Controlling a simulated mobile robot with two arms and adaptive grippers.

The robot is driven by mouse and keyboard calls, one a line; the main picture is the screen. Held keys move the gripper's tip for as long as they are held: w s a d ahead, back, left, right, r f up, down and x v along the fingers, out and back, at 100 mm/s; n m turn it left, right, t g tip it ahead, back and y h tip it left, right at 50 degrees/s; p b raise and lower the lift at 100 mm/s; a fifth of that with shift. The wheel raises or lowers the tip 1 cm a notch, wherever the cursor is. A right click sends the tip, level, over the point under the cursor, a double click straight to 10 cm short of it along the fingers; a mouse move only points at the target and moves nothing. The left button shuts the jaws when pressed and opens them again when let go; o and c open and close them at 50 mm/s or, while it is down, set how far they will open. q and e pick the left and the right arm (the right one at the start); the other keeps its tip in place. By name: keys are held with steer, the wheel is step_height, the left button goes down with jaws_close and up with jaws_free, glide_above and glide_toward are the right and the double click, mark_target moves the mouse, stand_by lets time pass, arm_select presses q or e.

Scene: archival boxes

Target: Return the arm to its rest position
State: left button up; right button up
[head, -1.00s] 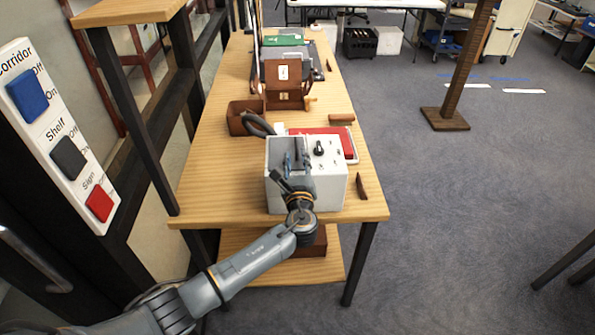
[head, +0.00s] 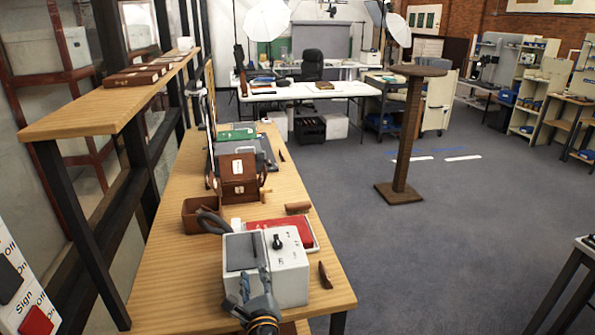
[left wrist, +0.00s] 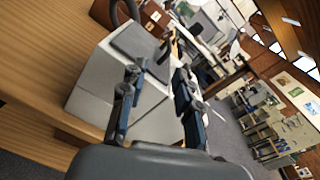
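My left gripper (head: 254,284) is at the bottom of the head view, in front of the white box-shaped device (head: 292,278) with a black knob and a grey top panel. In the left wrist view its two fingers (left wrist: 157,78) stand apart with nothing between them, so it is open and empty. The white device (left wrist: 98,82) shows behind the fingers there. I cannot tell whether the fingers touch it. Most of my left arm is below the head view. My right gripper is not in view.
The wooden table (head: 165,262) also holds a brown open box (head: 196,220) with a dark looped thing, a red folder (head: 312,232) and a brown archival box (head: 240,190). A shelf (head: 75,112) runs along the left. A wooden stand (head: 405,150) is on the right, amid open floor.

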arm_select(q)
steer(key=s+a+f+n+g+h, duration=0.1)
steer(key=s+a+f+n+g, duration=0.3)
steer(key=s+n, duration=0.45)
steer(key=s+a+f+n+g+h, duration=0.15)
steer(key=s+f+n+g, duration=0.25)
steer(key=s+f+n, duration=0.45)
steer(key=s+r+n+g+h, duration=0.25)
steer(key=s+n+g, duration=0.45)
steer(key=s, duration=1.3)
step_height(320, 180, down, 28)
steer(key=s+r+n, duration=0.1)
steer(key=s+a+f, duration=0.1)
steer(key=s+f, duration=0.7)
steer(key=s+a+f+b, duration=0.1)
steer(key=s+a+f, duration=0.1)
steer(key=s+f, duration=0.6)
steer(key=shift+s+a+f+g, duration=0.25)
steer(key=shift+a+f+g, duration=0.05)
steer(key=shift+f, duration=0.25)
